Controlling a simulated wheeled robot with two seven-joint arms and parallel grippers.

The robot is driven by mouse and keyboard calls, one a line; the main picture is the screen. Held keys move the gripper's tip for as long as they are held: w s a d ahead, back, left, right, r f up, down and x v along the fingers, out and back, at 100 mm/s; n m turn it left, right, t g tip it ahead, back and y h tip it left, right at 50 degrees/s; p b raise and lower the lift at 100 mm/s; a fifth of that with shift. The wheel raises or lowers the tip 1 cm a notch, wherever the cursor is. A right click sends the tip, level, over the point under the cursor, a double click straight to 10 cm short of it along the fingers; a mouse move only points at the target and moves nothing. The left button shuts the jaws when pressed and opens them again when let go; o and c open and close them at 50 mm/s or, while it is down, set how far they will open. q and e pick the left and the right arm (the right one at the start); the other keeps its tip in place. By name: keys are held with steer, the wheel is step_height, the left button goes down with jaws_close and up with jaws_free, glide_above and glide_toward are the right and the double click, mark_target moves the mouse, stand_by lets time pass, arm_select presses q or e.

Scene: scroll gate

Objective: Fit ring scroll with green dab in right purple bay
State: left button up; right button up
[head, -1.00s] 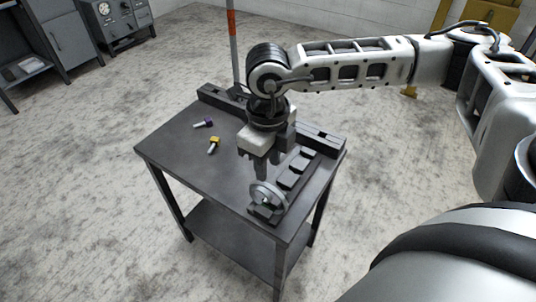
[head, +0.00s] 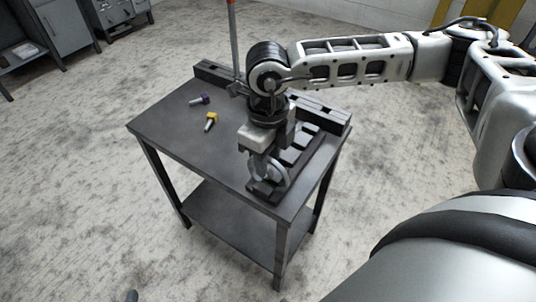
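The grey ring scroll (head: 269,172) stands upright at the near end of a dark tray (head: 262,193) on the table; its green dab does not show now. My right gripper (head: 267,168) points down at the ring, its fingers overlapping it. I cannot tell whether they are closed on it. I can make out no purple bay. My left gripper is not recognisable in view.
A purple-headed piece (head: 203,99) and a yellow-headed piece (head: 210,121) lie on the dark table (head: 180,135). A dark rail (head: 213,72) runs along the back edge, with an orange-and-grey pole (head: 233,45) behind it. The table's left and front parts are clear.

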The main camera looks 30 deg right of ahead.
steer(key=shift+c, duration=0.3)
jaws_close()
steer(key=shift+r, duration=0.35)
steer(key=shift+r, duration=0.1)
steer(key=shift+r+p, duration=0.8)
steer(key=shift+r, duration=0.2)
steer(key=shift+r, duration=0.2)
step_height(320, 180, up, 9)
steer(key=p, duration=0.5)
steer(key=shift+p, duration=0.4)
steer(key=shift+f, duration=0.15)
